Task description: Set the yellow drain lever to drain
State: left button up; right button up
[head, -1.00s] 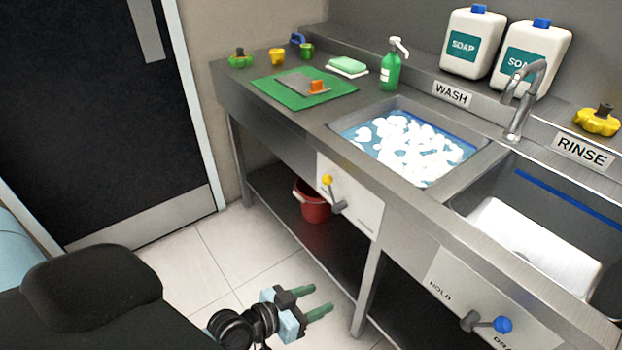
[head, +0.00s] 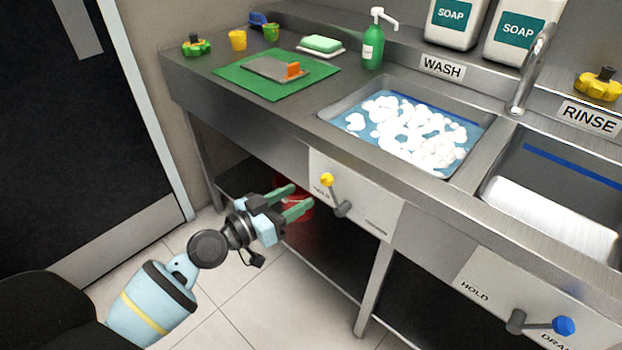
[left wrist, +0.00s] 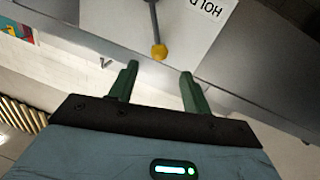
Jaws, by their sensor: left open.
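The yellow drain lever (head: 327,180) is on a white panel (head: 375,210) on the front of the wash sink. Its yellow knob points up and left beside the word HOLD, and its grey pivot is lower right. My left gripper (head: 302,197) is open and empty, left of the lever and a little below the knob. In the left wrist view the yellow knob (left wrist: 159,52) shows beyond the gap between the two green fingers (left wrist: 158,82), apart from them. The panel's other label is too small to read in the head view. My right gripper is not in view.
A blue-knobbed lever (head: 564,326) is on the rinse sink's panel at lower right. The counter edge (head: 270,142) overhangs the panel. A red bucket (head: 298,212) stands under the counter, partly behind my gripper. The wash basin (head: 335,112) holds foamy water.

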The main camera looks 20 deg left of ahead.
aim_at(322, 183)
pick_arm(q)
jog(key=shift+p+x, duration=0.5)
jog(key=shift+x, duration=3.45)
jog(key=shift+r, duration=0.1)
grip_shut()
